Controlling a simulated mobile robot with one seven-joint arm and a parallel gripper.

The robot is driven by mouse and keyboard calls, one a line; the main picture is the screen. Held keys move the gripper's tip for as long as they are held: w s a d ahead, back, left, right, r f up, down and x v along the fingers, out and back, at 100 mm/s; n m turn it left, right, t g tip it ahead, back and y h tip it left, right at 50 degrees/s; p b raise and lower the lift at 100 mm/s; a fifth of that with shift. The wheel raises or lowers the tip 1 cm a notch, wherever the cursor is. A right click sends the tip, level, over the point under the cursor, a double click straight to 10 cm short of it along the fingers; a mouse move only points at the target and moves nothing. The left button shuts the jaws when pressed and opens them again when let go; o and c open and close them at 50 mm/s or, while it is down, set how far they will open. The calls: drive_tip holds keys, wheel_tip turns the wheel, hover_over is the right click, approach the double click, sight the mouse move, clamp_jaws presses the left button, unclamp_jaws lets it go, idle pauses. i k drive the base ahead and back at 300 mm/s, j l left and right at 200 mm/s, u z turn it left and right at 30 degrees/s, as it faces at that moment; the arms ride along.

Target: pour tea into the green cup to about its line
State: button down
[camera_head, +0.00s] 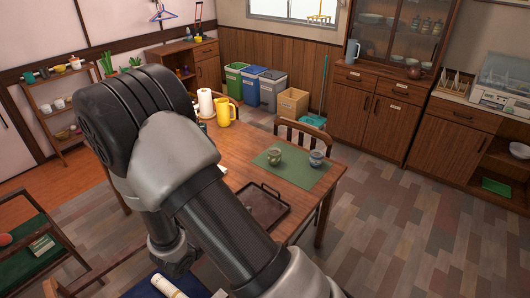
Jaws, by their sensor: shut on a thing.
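A grey-green cup (274,156) stands on a green mat (296,180) on the wooden table. A blue-grey cup (316,158) stands to its right on the same mat. The inside and any line of the green cup are too small to tell. A small reddish-brown teapot (413,71) appears to stand on the cabinet counter at the back right. My arm fills the left and middle foreground.
A dark tray (284,209) lies on the table, partly behind my arm. A yellow jug (224,111) and a paper roll (205,102) stand at the table's far left. A chair (304,137) stands behind the table. Floor to the right is clear.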

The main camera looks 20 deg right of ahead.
sight(274, 153)
drive_tip(key=l+u, duration=0.15)
drive_tip(key=u, duration=0.25)
drive_tip(key=i+l+u, duration=0.1)
drive_tip(key=l+u, duration=0.15)
drive_tip(key=u, duration=0.2)
drive_tip(key=l+u, duration=0.4)
drive_tip(key=l, duration=0.25)
drive_tip(key=k+l+u, duration=0.2)
drive_tip(key=l, duration=1.2)
drive_tip(key=k+l, duration=0.1)
drive_tip(key=l, duration=0.6)
drive_tip(key=i+u, duration=0.05)
